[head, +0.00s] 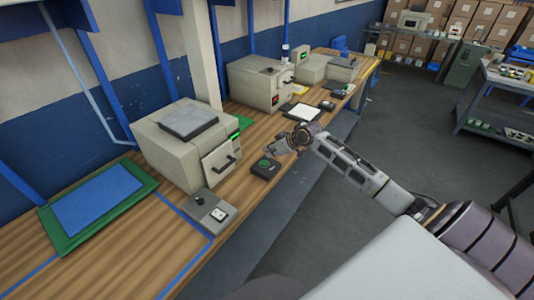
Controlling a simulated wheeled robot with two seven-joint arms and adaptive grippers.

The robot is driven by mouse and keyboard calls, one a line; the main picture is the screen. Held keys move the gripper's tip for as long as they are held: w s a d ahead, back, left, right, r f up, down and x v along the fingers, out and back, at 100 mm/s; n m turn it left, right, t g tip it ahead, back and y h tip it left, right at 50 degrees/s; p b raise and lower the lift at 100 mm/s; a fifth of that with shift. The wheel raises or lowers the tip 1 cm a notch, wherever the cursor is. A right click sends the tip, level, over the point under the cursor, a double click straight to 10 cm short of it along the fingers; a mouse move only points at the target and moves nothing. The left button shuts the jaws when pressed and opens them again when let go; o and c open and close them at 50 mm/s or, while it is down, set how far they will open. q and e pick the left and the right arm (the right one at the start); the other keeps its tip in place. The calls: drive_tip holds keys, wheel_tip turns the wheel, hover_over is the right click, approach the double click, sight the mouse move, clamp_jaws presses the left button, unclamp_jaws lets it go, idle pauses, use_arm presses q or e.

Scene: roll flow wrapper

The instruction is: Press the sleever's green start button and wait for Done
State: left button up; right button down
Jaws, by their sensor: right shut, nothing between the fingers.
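The green start button (264,162) sits on a small dark box on the wooden bench, in front of the nearest beige machine. That machine (178,150), which looks like the sleever, has a front door with a dark handle and a small lit green display (235,137). The display's text is too small to read. My right gripper (272,149) is shut and empty, just behind and to the right of the button. I cannot tell whether it touches the button. My left gripper is out of view.
A grey control box (210,210) with a knob and a white switch stands at the bench's front. A blue sheet on a green mat (145,180) lies to the left. A second beige machine (260,83) stands farther back. Open floor lies right of the bench.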

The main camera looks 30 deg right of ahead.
drive_tip(key=v, duration=0.7)
drive_tip(key=shift+b, duration=0.35)
drive_tip(key=shift+r, duration=0.15)
drive_tip(key=shift+w, duration=0.1)
idle(0.5)
